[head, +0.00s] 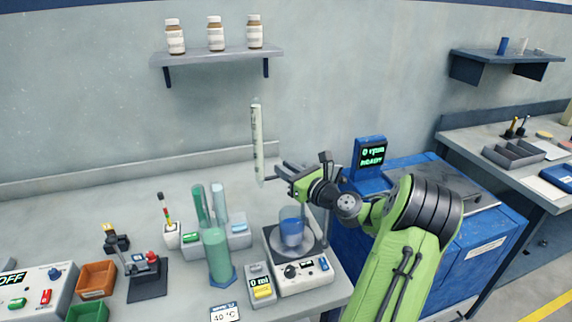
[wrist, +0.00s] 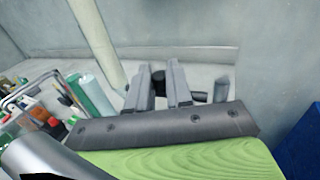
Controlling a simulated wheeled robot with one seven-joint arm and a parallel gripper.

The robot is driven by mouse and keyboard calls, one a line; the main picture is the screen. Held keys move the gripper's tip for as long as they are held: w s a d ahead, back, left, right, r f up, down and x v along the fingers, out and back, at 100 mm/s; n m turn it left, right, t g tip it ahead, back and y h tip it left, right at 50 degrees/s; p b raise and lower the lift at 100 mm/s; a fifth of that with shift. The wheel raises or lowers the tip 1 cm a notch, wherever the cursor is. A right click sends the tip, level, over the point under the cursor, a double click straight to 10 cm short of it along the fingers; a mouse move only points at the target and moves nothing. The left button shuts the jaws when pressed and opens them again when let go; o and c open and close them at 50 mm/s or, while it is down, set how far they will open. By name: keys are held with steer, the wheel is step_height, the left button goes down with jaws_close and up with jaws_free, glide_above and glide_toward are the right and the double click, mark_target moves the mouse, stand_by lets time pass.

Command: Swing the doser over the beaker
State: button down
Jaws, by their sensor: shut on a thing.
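The doser (head: 257,145) is a tall pale graduated tube, upright, above and to the left of the beaker in the head view. In the wrist view it (wrist: 96,42) stands left of my fingers. The beaker (head: 292,228) holds blue liquid and stands on the round plate of a white stirrer (head: 303,276). My gripper (head: 279,172) is beside the doser, to its right, above the beaker. In the wrist view my gripper (wrist: 160,72) is shut on a dark round piece (wrist: 159,88), apparently the doser's handle; the fingers hide much of it.
A green cylinder (head: 218,256) and a rack with tubes (head: 240,235) stand left of the stirrer. A yellow-faced meter (head: 262,287) stands at its front left. A blue unit with a display (head: 370,152) is at the right. A shelf with bottles (head: 216,57) hangs above.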

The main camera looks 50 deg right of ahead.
steer(key=shift+s+y, duration=0.1)
steer(key=shift+y, duration=0.2)
steer(key=c, duration=1)
jaws_free()
steer(key=shift+c, duration=0.2)
steer(key=shift+f+b, duration=0.1)
steer(key=shift+b, duration=0.2)
